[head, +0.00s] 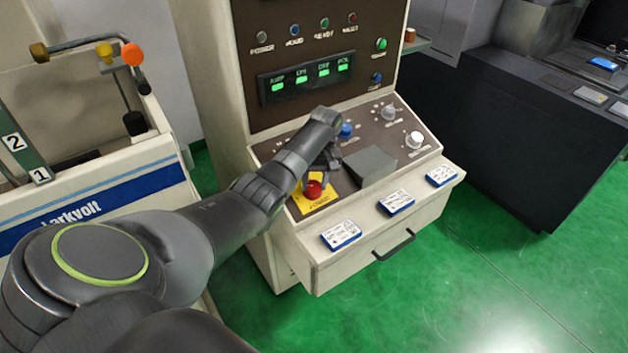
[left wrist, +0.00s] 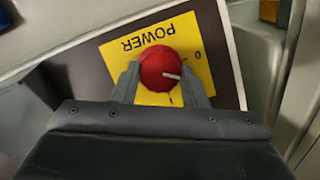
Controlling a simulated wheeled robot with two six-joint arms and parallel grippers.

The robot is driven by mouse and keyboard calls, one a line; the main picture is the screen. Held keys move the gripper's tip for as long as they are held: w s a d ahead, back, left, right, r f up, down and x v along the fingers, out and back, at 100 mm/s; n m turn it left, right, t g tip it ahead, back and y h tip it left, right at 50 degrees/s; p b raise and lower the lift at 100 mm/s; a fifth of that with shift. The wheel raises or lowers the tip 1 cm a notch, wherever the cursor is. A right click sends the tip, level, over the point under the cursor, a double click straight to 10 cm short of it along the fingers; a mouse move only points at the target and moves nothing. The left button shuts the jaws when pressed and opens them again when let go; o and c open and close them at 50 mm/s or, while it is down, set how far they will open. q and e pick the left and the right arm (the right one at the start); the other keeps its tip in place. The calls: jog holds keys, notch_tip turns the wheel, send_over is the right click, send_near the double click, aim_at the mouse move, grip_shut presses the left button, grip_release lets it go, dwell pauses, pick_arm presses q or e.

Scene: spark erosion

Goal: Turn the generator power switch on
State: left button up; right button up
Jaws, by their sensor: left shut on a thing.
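The generator power switch is a red knob (left wrist: 160,70) on a yellow plate (left wrist: 203,32) marked POWER, with a 0 and an I mark. In the left wrist view its white pointer line lies between the two marks. My left gripper (left wrist: 163,76) is shut on the knob, one finger on each side. In the head view the knob (head: 314,189) and yellow plate (head: 320,202) show at the left of the sloped console panel (head: 345,190). My right gripper is not in view.
A grey block (head: 370,166) is right of the switch on the panel. A blue knob (head: 346,130) and a white knob (head: 413,139) are farther back. Several blue-edged cards, including one (head: 341,235), lie on the ledge. A Larkvolt machine (head: 110,190) stands left.

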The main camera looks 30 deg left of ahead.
pick_arm(q)
jog(key=m, duration=0.1)
jog(key=m+y, duration=0.1)
jog(key=m, duration=0.3)
jog(key=shift+w+d+g+y, duration=0.2)
jog(key=shift+d+g+y, duration=0.1)
jog(key=shift+g, duration=0.1)
jog(key=m+y, duration=0.1)
jog(key=m, duration=0.4)
jog(key=shift+d+m+y, duration=0.1)
jog(key=shift+m+y, duration=0.2)
jog(key=shift+y, duration=0.1)
jog(key=o, duration=1)
jog(key=shift+c, duration=0.2)
